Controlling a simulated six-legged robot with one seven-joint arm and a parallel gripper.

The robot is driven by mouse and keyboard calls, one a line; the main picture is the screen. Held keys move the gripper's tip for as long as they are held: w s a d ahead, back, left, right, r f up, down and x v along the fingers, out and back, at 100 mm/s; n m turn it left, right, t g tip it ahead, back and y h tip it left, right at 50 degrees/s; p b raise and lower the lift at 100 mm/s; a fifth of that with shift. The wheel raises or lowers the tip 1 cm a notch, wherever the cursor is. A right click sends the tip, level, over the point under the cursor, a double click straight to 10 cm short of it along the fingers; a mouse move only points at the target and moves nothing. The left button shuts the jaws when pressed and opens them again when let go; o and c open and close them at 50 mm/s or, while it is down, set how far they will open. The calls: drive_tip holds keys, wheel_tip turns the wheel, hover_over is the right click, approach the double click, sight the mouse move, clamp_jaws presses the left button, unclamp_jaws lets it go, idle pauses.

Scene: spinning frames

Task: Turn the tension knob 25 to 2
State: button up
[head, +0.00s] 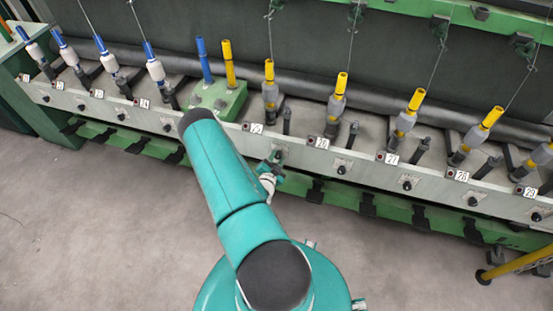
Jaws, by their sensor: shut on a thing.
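The number tag 25 (257,128) is on the pale front rail of the spinning frame, right of my teal arm. The tension knob 25 sits below and right of this tag. My gripper (279,158) reaches up to the rail there and is shut on the knob. The jaws cover the knob, so its pointer and setting cannot be read. My arm hides part of the rail left of tag 25.
Neighbouring black knobs (341,168) line the rail, each on a small plate. Yellow bobbins (341,85) stand behind on the right, blue-tipped ones (154,66) on the left. A yellow rail (518,264) is at lower right. The grey floor (90,230) is clear at left.

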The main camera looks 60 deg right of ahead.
drive_tip(key=shift+s+m, duration=0.1)
drive_tip(key=shift+m, duration=1)
drive_tip(key=o, duration=0.9)
drive_tip(key=shift+o, duration=0.2)
drive_tip(key=s+a+r, duration=0.1)
drive_tip(key=s+a, duration=0.1)
drive_tip(key=a, duration=1.1)
drive_tip(key=shift+s+a+r, duration=0.2)
drive_tip(key=shift+a+r, duration=0.05)
drive_tip(key=shift+a, duration=0.05)
drive_tip(key=shift+w, duration=0.15)
